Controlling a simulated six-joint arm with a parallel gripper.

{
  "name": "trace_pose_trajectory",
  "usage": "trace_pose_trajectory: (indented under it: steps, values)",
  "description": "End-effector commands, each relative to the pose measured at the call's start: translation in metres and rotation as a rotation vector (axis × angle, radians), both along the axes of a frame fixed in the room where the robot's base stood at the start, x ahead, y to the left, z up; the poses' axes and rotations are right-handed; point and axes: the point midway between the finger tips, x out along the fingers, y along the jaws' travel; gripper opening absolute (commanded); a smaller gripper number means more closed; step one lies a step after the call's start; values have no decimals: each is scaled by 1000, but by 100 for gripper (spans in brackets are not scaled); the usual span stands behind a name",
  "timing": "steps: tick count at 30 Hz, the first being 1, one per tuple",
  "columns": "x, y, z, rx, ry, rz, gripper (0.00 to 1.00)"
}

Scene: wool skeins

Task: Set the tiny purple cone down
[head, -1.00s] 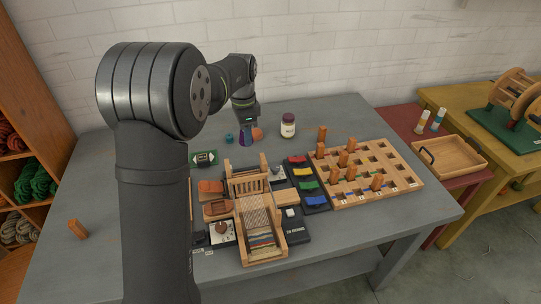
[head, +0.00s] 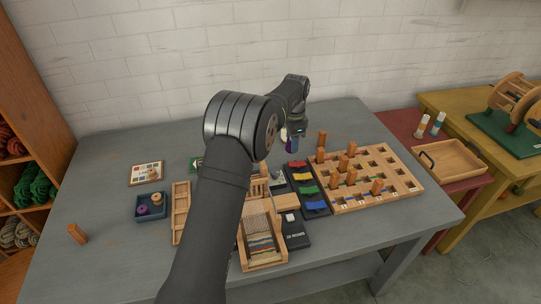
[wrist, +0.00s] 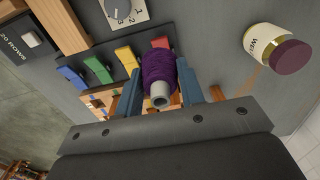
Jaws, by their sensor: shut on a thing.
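The tiny purple cone (wrist: 160,70), wound with purple yarn on a pale core, sits between the two blue-grey fingers of my gripper (wrist: 160,88) in the wrist view. My gripper is shut on it. In the head view my gripper (head: 294,147) is over the back of the grey table, left of the wooden peg board, and a bit of the purple cone (head: 293,146) shows below it. From these views I cannot tell how high the cone is above the table.
A jar with a purple lid (wrist: 290,57) stands close by in the wrist view. Colored clips (head: 307,187) lie beside the peg board (head: 400,165) with upright orange pegs. A small loom (head: 262,240) and a blue tray (head: 137,208) are further left. My arm hides part of the table.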

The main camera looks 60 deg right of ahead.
Motion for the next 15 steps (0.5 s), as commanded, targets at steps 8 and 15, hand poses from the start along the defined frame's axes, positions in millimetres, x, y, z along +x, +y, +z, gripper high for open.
trace_pose_trajectory:
  steps: [8, 15]
  values:
    - [65, -11, -40, 1, 0, 4, 13]
    - [94, -17, -57, 0, 0, 1, 13]
